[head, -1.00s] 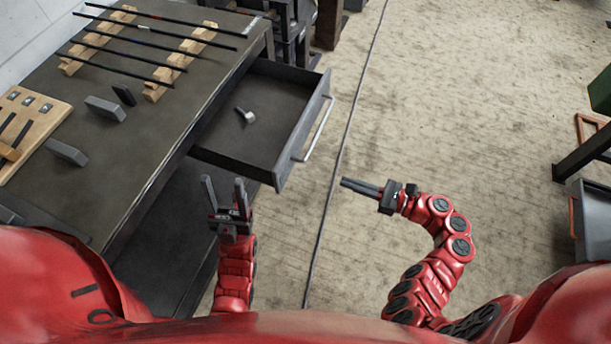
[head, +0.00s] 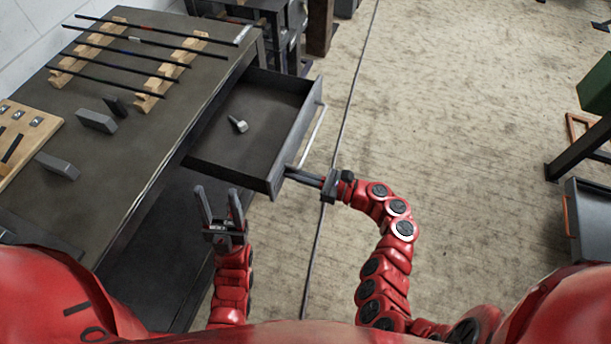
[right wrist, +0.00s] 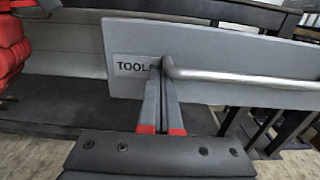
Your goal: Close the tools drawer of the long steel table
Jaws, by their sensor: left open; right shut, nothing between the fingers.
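The tools drawer (head: 235,145) stands pulled out from the long steel table (head: 60,215), with a small light-coloured tool (head: 238,124) inside. In the right wrist view its front (right wrist: 230,85) carries a "TOOLS" label (right wrist: 135,65) and a bar handle (right wrist: 240,78). My right gripper (head: 290,172) is shut and empty, its tips at the near end of the drawer front, by the handle's mount. In the right wrist view the fingertips (right wrist: 162,68) lie just right of the label; I cannot tell whether they touch. My left gripper (head: 217,195) is open and empty, in front of the drawer's near side.
Black rods (head: 130,50) rest on wooden racks on the tabletop, with grey blocks (head: 95,121) and a wooden board (head: 22,135) nearby. Open concrete floor (head: 450,120) lies right of the drawer. A grey bin (head: 595,225) stands at the far right.

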